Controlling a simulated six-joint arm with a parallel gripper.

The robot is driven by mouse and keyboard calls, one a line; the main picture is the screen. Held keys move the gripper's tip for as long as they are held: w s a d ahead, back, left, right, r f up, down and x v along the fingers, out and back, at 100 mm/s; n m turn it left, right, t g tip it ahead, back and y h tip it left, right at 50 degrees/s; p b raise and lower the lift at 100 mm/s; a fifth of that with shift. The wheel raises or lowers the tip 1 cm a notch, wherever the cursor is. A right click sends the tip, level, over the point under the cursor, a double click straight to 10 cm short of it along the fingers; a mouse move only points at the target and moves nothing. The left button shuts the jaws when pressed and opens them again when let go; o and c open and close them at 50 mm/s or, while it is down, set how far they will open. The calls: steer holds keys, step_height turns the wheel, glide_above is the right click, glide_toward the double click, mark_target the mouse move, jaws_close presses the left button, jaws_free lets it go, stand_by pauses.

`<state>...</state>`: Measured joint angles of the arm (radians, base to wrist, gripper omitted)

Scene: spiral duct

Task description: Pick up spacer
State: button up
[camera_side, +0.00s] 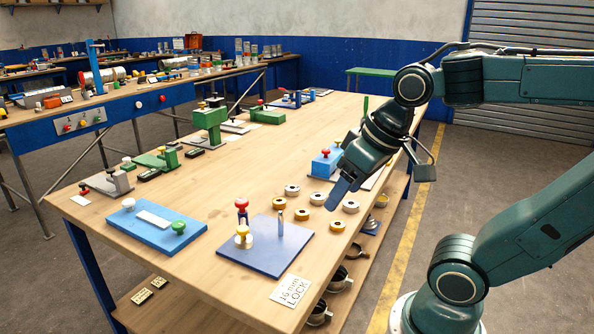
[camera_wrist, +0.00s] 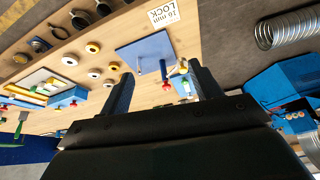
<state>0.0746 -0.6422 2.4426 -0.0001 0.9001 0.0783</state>
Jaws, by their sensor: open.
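Several ring-shaped spacers lie flat on the wooden table, some with pale rims and some orange-yellow. One yellow spacer (camera_side: 300,227) is at the front, and a pale one (camera_side: 292,189) is farther back. In the wrist view a spacer (camera_wrist: 93,47) lies left of my fingers, among others. My gripper (camera_side: 340,192) is open and empty, tilted down above the right part of the spacer group in the side view. It also shows in the wrist view (camera_wrist: 163,82), with no spacer between its fingers. Which spacer is meant I cannot tell.
A dark blue plate (camera_side: 262,262) with a metal pin and red and yellow knobs stands left of the spacers. A "16 mm LOCK" card (camera_side: 291,291) lies at the table's front edge. A light blue fixture (camera_side: 326,162) stands behind the spacers. A blue plate (camera_side: 150,228) lies at left.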

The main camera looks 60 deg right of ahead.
steer(key=w+d+m+g, duration=0.2)
steer(key=w+d+m, duration=0.2)
steer(key=w+d, duration=0.1)
steer(key=m+g, duration=0.3)
steer(key=m, duration=0.8)
glide_above(338, 226)
steer(key=shift+f, duration=9.3)
steer(key=shift+w+d+f, duration=0.1)
steer(key=shift+d+f, duration=0.05)
steer(key=shift+f, duration=0.3)
steer(key=shift+w+d+f, duration=0.1)
steer(key=shift+d+f, duration=0.05)
steer(key=shift+f, duration=0.25)
steer(key=shift+d+f, duration=0.2)
steer(key=shift+f, duration=2.35)
steer(key=c, duration=1.1)
